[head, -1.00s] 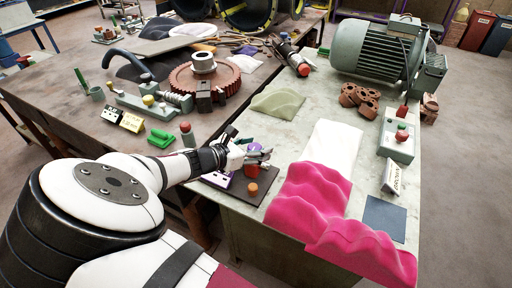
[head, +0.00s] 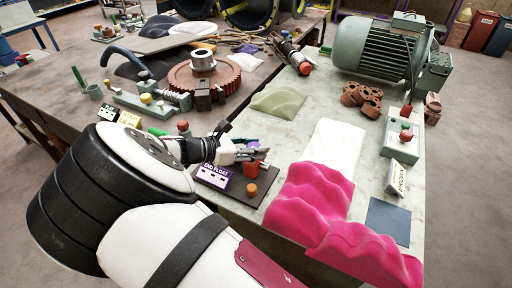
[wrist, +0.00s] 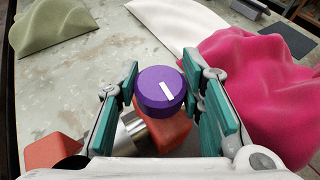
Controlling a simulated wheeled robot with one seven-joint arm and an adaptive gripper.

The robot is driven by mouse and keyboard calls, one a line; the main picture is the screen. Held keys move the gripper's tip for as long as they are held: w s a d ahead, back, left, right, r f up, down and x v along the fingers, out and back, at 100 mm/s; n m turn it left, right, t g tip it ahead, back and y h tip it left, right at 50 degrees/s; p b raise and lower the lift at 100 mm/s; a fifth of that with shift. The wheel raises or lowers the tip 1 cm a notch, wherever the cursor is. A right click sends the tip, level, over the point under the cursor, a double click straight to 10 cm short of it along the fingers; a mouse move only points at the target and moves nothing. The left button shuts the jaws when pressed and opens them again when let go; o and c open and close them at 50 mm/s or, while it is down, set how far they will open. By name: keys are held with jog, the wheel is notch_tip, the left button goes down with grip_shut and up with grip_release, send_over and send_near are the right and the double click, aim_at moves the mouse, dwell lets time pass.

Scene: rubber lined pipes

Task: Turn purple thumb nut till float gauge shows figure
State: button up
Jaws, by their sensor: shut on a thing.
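The purple thumb nut (wrist: 162,92) has a white mark on its face, tilted in the wrist view. My gripper (wrist: 160,88) has its teal-padded fingers on both sides of the nut, shut on it. In the head view my gripper (head: 256,153) is over the dark base plate (head: 238,191), and only a bit of the nut shows there. A purple-edged white sign reading "END FLOAT" (head: 213,176) stands on the plate, with dark squares below the words. I cannot read a figure on it.
A red block (wrist: 165,132) lies under the nut. Wavy pink sheets (head: 310,198) lie close on the right. A green folded cloth (head: 277,100) and a large motor (head: 378,50) are farther back.

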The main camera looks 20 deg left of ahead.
jog(key=m+g+h+b, duration=0.1)
jog(key=m+g+b, duration=0.1)
jog(key=m+g+h+b, duration=0.1)
jog(key=m+h+b, duration=0.1)
jog(key=b, duration=0.1)
jog(key=shift+w+f+g, duration=0.2)
jog(key=shift+f+g, duration=0.15)
jog(key=shift+g, duration=0.05)
jog(key=m+g+h+b, duration=0.1)
jog(key=m+g+b, duration=0.1)
jog(key=m+b, duration=0.1)
jog(key=shift+s+r+g+h+b, duration=0.1)
jog(key=shift+s+g+h+b, duration=0.05)
jog(key=shift+g+h+b, duration=0.3)
jog(key=shift+r+m+g+b, duration=0.1)
jog(key=shift+m+g+b, duration=0.25)
jog(key=shift+b, duration=0.1)
jog(key=shift+s+r, duration=0.1)
jog(key=o, duration=1.2)
jog(key=shift+r, duration=0.1)
